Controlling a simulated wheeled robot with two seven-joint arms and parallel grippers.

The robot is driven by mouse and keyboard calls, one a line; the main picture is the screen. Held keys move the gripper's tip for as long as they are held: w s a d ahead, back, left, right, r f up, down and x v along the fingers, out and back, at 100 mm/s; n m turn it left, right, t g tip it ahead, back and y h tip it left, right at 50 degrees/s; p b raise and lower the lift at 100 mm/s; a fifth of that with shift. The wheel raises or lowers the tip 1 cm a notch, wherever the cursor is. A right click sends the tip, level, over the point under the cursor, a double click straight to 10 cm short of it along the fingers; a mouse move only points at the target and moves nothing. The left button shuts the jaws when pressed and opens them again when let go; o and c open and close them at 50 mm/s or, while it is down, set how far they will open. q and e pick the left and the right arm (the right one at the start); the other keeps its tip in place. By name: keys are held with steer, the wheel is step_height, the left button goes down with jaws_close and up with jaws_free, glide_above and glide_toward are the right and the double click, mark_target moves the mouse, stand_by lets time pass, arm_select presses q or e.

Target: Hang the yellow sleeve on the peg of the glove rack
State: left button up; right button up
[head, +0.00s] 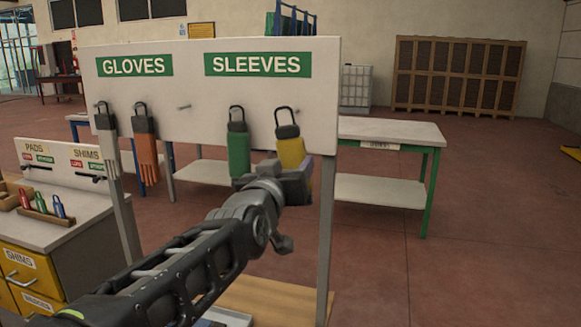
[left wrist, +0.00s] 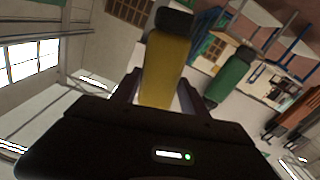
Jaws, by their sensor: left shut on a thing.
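The yellow sleeve (head: 291,152) has a dark cuff and a black loop at its top. It is upright in front of the white glove rack (head: 200,130), below the right part of the SLEEVES sign. My left gripper (head: 289,180) is shut on its lower part. In the left wrist view the yellow sleeve (left wrist: 166,68) stands between the two fingers (left wrist: 159,98). The loop is close to the board; I cannot tell whether it is around a peg, as no peg shows clearly there. My right gripper is not in view.
A green sleeve (head: 238,150) hangs just left of the yellow one. A grey glove (head: 105,122) and an orange glove (head: 145,150) hang under GLOVES. A bare peg (head: 184,107) sits between them and the green sleeve. A workbench (head: 390,130) stands behind right.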

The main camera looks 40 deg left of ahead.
arm_select(q)
steer(key=shift+w+a, duration=0.1)
steer(key=shift+w, duration=0.05)
steer(key=shift+p+x, duration=1.2)
steer(key=shift+x, duration=0.8)
steer(key=shift+w+a+f+p, duration=0.25)
steer(key=shift+w, duration=0.5)
steer(key=shift+w+a+f+p, duration=0.25)
steer(key=shift+w+f, duration=0.05)
steer(key=shift+w, duration=0.45)
steer(key=shift+w+a+f+p, duration=0.25)
steer(key=shift+w, duration=0.5)
steer(key=o, duration=1.4)
steer(key=shift+o, duration=0.2)
